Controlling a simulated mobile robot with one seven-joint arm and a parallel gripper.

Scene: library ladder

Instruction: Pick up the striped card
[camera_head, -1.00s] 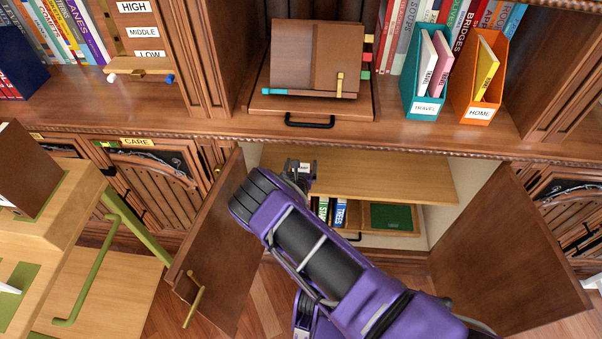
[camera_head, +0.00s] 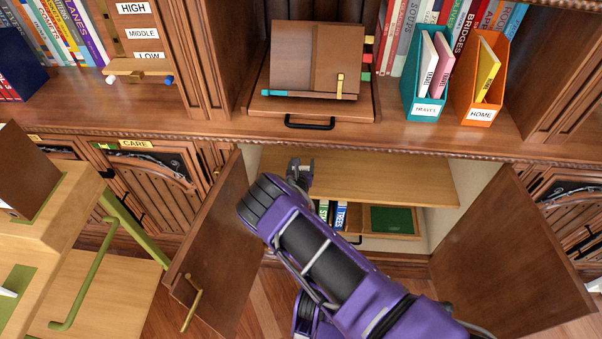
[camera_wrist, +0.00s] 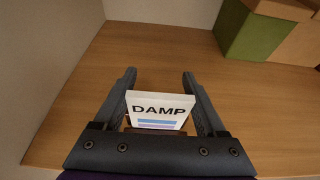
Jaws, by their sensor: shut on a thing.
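The striped card (camera_wrist: 160,112) is white, with the word DAMP and blue and purple stripes. It is between the fingers of my gripper (camera_wrist: 160,90) in the wrist view. My gripper is shut on the card, and its fingertips extend past the card's far edge. In the head view my gripper (camera_head: 300,162) is inside the open cupboard, over the left part of the wooden shelf (camera_head: 390,179). I cannot make out the card in the head view.
Open cupboard doors stand left (camera_head: 215,250) and right (camera_head: 510,255) of my arm. A green and tan box (camera_wrist: 250,30) is at the back of the shelf. Books (camera_head: 338,214) sit below it. A wooden cart (camera_head: 95,290) is at left.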

